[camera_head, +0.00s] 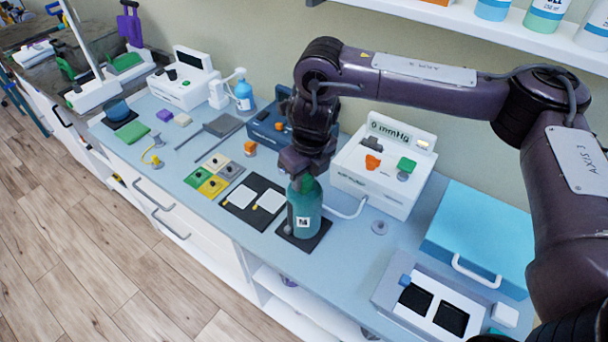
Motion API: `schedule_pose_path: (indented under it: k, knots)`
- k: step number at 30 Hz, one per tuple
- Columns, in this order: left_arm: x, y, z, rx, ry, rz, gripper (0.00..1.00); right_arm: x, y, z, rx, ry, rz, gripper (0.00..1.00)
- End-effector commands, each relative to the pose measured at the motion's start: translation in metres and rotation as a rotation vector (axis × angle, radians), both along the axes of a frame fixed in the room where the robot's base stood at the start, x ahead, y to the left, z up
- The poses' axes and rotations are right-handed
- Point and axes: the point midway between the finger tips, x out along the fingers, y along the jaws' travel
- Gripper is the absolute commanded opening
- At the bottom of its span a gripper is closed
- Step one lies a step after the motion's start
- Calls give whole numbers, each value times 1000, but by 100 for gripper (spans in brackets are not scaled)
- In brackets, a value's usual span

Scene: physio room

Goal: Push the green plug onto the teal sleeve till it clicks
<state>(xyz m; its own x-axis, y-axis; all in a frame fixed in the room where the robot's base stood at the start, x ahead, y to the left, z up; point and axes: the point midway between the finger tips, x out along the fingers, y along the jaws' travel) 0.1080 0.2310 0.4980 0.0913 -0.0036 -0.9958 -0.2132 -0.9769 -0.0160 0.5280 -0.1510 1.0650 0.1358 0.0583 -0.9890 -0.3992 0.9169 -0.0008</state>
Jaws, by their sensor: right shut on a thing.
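The teal sleeve (306,213), a wide cylinder with a small white label, stands upright on a black square mat (312,236) near the counter's front edge. My right gripper (304,171) points straight down over it, shut on the green plug (301,184) at the sleeve's top. The plug is mostly hidden by the gripper and is close in colour to the sleeve. I cannot tell whether it is fully seated. My left gripper is not in view.
A white mmHg device (384,190) stands right behind the sleeve, its hose running to the sleeve's side. A black mat with white pads (238,216) lies to the left. A blue case (480,235) and a grey tray (385,295) stand at right. A shelf of bottles (500,33) hangs above.

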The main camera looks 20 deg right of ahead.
Motion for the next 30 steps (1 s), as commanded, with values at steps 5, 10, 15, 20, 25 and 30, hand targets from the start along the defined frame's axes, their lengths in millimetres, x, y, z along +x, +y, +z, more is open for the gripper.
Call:
schedule_pose_path:
  k: [5, 10, 15, 20, 25, 30]
  knots:
    - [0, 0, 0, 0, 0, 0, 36, -1, 0, -1, -2, 4, 0, 12]
    - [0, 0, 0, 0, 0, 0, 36, -1, 0, -1, -1, 3, 0, 12]
    - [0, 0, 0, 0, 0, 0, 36, -1, 0, -1, 0, 3, 0, 12]
    - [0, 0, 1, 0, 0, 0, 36, 0, 0, 0, -1, 2, 0, 12]
    - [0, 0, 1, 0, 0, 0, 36, 0, 0, 0, 0, 1, 0, 12]
    - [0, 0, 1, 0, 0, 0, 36, 0, 0, 1, 0, 0, -1, 33]
